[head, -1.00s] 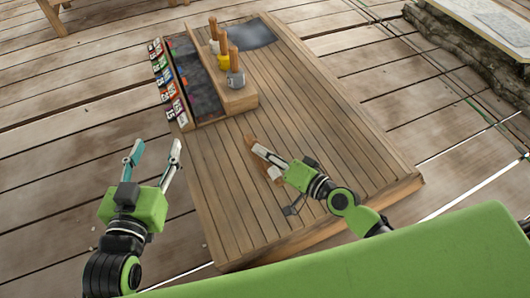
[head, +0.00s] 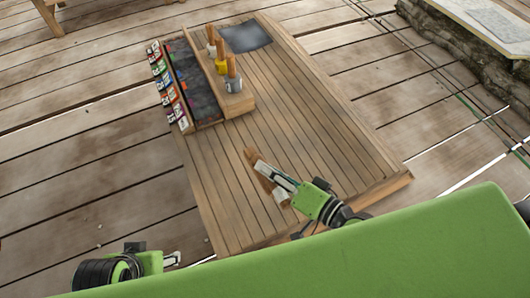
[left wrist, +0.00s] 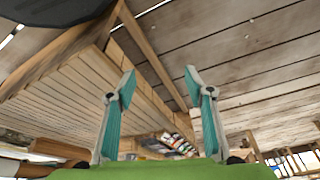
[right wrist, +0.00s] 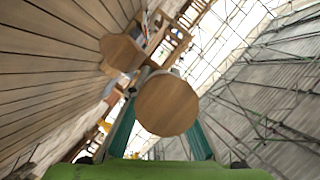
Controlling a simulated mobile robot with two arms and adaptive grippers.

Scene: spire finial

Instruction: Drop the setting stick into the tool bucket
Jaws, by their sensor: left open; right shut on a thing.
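My right gripper (head: 264,170) is shut on a wooden stick-like piece (head: 250,156), low over the front of the slatted wooden platform (head: 225,190). In the right wrist view its round wooden end (right wrist: 168,106) fills the space between the fingers. I take it for the setting stick. A pale piece (head: 281,196) shows just beside that gripper; I cannot tell if it is part of the stick. My left gripper (left wrist: 160,82) is open and empty.
A dark trough (head: 193,85) and a row of coloured labelled boxes (head: 168,85) line the platform's left side. A dark sheet (head: 246,36) lies at its far end. The platform's middle right is clear. A stone block with a board (head: 490,25) stands far right.

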